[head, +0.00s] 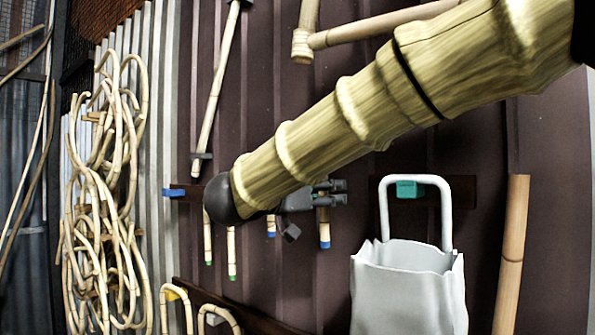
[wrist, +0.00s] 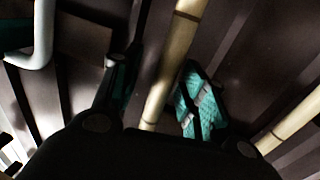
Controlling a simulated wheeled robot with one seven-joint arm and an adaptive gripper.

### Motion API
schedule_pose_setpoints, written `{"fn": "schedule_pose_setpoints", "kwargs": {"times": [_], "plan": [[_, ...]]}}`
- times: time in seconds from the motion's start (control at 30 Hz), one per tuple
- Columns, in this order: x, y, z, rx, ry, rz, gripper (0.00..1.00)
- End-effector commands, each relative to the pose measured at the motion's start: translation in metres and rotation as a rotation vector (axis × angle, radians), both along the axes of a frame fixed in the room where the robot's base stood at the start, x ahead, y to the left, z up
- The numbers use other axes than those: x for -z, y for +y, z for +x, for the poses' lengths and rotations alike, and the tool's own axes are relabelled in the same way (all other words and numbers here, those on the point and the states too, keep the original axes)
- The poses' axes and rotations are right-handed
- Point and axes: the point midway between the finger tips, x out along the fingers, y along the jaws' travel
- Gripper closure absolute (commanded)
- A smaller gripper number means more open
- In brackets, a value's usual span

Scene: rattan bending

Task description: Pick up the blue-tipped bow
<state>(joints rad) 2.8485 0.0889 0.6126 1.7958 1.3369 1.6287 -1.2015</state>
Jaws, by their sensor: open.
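The blue-tipped bow (head: 325,227) hangs against the dark wall. Two pale rattan legs with blue ends show below my arm in the head view; its upper part is hidden behind my arm and gripper. My gripper (head: 335,192) is at the right leg, level with its upper visible part. In the wrist view a pale rattan length (wrist: 165,85), seemingly that leg, runs between the spread fingers of my gripper (wrist: 153,68). The fingers have teal pads and look apart from the rattan. Another rattan length (wrist: 290,122) shows at the right, outside the fingers.
Green-tipped rattan legs (head: 232,255) hang left of the blue-tipped ones. A white bag (head: 408,290) hangs close on the right; its handle shows in the wrist view (wrist: 42,38). Bent rattan pieces (head: 215,310) hang below. A rattan bundle (head: 100,220) hangs far left.

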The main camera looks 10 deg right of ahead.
Motion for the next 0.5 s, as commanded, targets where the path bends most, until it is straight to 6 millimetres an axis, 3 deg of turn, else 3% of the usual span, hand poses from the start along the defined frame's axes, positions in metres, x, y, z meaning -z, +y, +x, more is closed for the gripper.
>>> {"fn": "schedule_pose_setpoints", "kwargs": {"times": [0.23,0.47,0.5], "plan": [[0.0004,-0.003,0.0009,-0.001,-0.001,0.001,0.57],[0.0005,-0.003,0.0008,-0.001,-0.001,0.001,0.99],[0.0005,-0.0028,0.0009,-0.001,-0.001,0.001,1.0]]}}
